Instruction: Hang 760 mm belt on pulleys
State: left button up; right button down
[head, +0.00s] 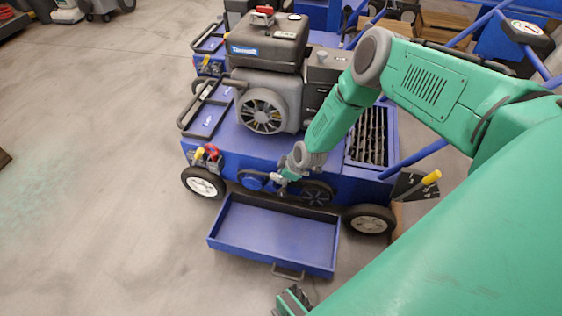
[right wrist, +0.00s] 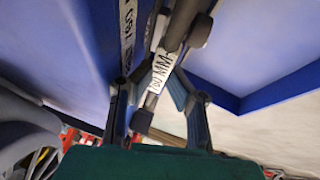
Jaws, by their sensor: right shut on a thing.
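My right gripper (head: 284,177) is at the blue machine's lower side, close to the blue pulley (head: 252,181) and the dark spoked pulley (head: 316,194). In the right wrist view, my right gripper (right wrist: 160,105) is shut on a dark belt (right wrist: 178,28) with a white label (right wrist: 161,70) that appears to read 760 MM. Most of the belt is out of that picture or hidden, and I cannot tell whether it touches either pulley.
A blue open drawer (head: 275,232) juts out below the pulleys and looks empty. The machine carries a black engine (head: 265,95). A yellow-handled lever (head: 431,178) stands to the right. Open floor lies to the left.

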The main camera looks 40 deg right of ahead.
jog(key=shift+d+f, duration=0.1)
jog(key=shift+f, duration=0.3)
dwell(0.3)
